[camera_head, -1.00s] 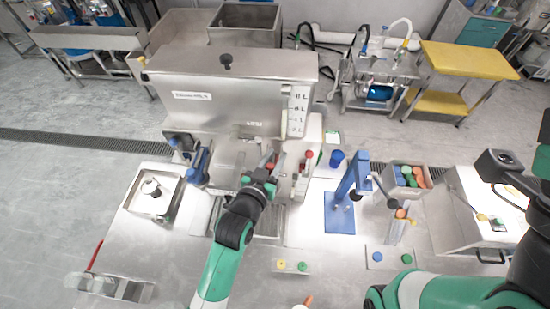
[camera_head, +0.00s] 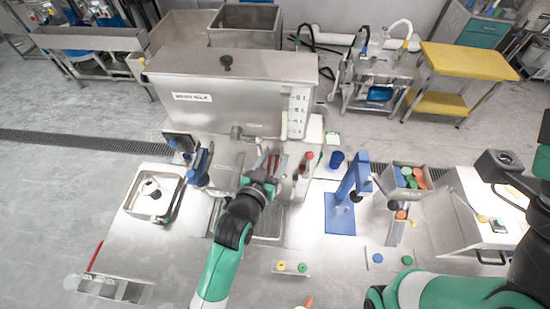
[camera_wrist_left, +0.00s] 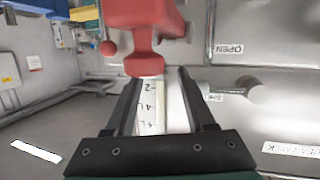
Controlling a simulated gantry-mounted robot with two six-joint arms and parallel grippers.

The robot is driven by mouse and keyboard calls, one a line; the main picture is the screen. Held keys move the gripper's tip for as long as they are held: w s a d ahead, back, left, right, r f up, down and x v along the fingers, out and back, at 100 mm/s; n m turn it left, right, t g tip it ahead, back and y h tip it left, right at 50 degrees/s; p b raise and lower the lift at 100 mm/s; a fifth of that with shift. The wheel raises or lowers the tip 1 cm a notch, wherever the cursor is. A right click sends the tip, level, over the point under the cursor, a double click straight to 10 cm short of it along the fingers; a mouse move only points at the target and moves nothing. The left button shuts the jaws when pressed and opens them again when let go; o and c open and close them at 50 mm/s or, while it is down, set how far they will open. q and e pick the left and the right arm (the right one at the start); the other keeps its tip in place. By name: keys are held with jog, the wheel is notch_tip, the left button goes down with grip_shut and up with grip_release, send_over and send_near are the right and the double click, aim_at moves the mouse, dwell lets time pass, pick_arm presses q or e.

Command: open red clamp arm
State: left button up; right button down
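The red clamp arm (camera_wrist_left: 145,35) fills the top middle of the left wrist view, its rounded end pointing down toward my fingers. In the head view a small red part (camera_head: 275,164) shows at the front of the steel machine, at my left gripper's tips. My left gripper (camera_wrist_left: 160,75) is open, with the red end just beyond or between its fingertips; the exact depth is unclear. It also shows in the head view (camera_head: 271,168).
The steel machine (camera_head: 225,85) stands behind my left gripper. A red-capped bottle (camera_head: 307,163) is close on its right. A blue stand (camera_head: 341,213) and a bin of coloured caps (camera_head: 408,180) are further right. A steel tray (camera_head: 153,194) lies left. Much of the front table is clear.

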pick_arm(q)
jog(key=shift+s+r, duration=0.1)
jog(key=shift+s, duration=0.25)
jog(key=v, duration=1.1)
